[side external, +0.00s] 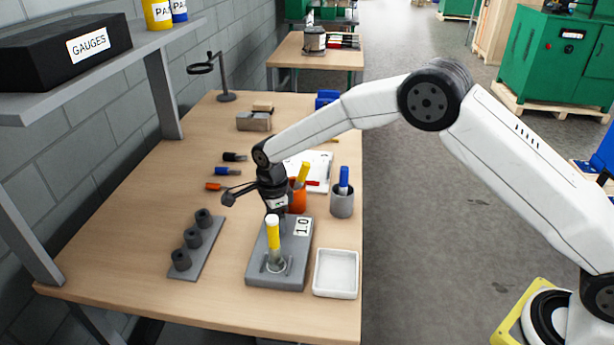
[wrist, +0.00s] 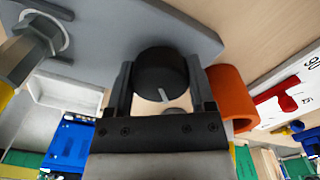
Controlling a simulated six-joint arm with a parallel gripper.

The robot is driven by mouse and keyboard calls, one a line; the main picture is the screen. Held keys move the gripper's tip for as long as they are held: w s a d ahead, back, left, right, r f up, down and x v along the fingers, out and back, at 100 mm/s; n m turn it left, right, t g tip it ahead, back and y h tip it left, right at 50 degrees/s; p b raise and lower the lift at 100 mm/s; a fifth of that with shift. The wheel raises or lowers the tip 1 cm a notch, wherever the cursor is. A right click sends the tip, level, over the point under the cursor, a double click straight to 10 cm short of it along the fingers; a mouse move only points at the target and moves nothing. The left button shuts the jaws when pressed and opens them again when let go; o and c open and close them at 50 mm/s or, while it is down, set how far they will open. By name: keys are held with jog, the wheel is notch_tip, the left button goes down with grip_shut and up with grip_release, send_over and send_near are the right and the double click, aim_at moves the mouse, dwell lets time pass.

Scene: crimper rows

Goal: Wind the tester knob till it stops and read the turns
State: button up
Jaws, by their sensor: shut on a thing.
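The tester is a grey block (side external: 257,262) near the front of the bench in the side view, with a small white readout (side external: 302,226) that seems to show 10. In the wrist view its grey body (wrist: 110,25) spans the top. The round black knob (wrist: 157,62) has a white line pointing down and slightly right in that picture. My gripper (wrist: 161,78) is shut on the knob, one finger on each side. In the side view my gripper (side external: 276,209) is at the tester's rear end and hides the knob.
A yellow, white-topped upright piece (side external: 273,236) stands on the tester's front. A white tray (side external: 336,290) lies right of it, a strip with black posts (side external: 192,240) left. An orange cup (side external: 297,201) and grey cup (side external: 342,204) with handled tools stand close behind.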

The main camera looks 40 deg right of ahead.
jog(key=m, duration=0.5)
dwell(0.3)
jog(key=o, duration=1.2)
jog(key=shift+r, duration=0.1)
jog(key=shift+r, duration=3.4)
jog(key=shift+d, duration=0.1)
